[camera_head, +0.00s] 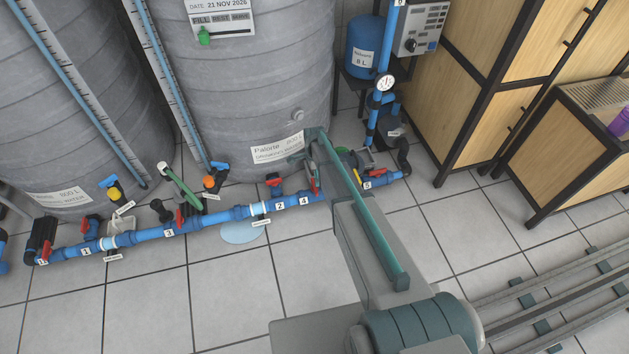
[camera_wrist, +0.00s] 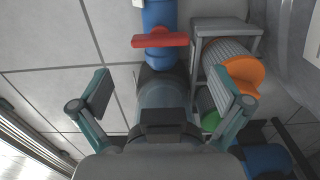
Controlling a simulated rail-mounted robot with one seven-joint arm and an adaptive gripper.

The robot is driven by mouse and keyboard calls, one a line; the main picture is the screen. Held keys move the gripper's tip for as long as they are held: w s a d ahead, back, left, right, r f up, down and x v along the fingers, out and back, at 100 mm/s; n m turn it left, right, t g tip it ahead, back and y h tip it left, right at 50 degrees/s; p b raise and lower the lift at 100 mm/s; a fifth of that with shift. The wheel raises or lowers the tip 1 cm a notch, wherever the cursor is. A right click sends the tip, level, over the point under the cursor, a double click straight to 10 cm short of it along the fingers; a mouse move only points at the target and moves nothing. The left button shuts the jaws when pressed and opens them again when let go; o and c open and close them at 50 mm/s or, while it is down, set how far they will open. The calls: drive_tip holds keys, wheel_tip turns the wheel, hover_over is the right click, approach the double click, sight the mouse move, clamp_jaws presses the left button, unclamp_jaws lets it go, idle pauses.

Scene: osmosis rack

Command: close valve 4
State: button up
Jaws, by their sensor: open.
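In the head view the label 4 (camera_head: 304,201) sits on the blue pipe, with a red valve handle (camera_head: 315,184) just above and right of it. My gripper (camera_head: 303,157) is above that handle, and my arm hides part of the pipe to its right. In the wrist view a red handle (camera_wrist: 160,40) lies crosswise over a blue pipe (camera_wrist: 160,14). My gripper (camera_wrist: 163,93) is open and empty there, its fingers spread to either side below the handle and not touching it. The number of that valve is not readable in the wrist view.
Valves labelled 2 (camera_head: 280,206) and 5 (camera_head: 367,185) flank label 4. Large grey tanks (camera_head: 255,80) stand behind the pipe. A light blue puddle (camera_head: 242,233) lies on the tiles.

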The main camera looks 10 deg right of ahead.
wheel_tip(320, 180, up, 4)
drive_tip(key=shift+f, duration=0.25)
drive_tip(key=s+r+n, duration=0.7)
drive_tip(key=s+n, duration=0.2)
drive_tip(key=s, duration=0.3)
drive_tip(key=s+r+n, duration=0.6)
drive_tip(key=s+n, duration=0.2)
drive_tip(key=s, duration=0.4)
drive_tip(key=s+f+g, duration=0.4)
drive_tip(key=s, duration=0.8)
drive_tip(key=s+f+g, duration=0.3)
drive_tip(key=s+g, duration=0.1)
drive_tip(key=s, duration=0.8)
drive_tip(key=s+f+g, duration=0.4)
drive_tip(key=s, duration=0.8)
drive_tip(key=w+r+t+p, duration=0.2)
drive_tip(key=r+p, duration=0.6)
drive_tip(key=p, duration=0.4)
drive_tip(key=w+r+t+p, duration=0.3)
drive_tip(key=r+p, duration=0.5)
drive_tip(key=p, duration=0.3)
drive_tip(key=shift+w+p, duration=0.35)
drive_tip(key=shift+w, duration=0.45)
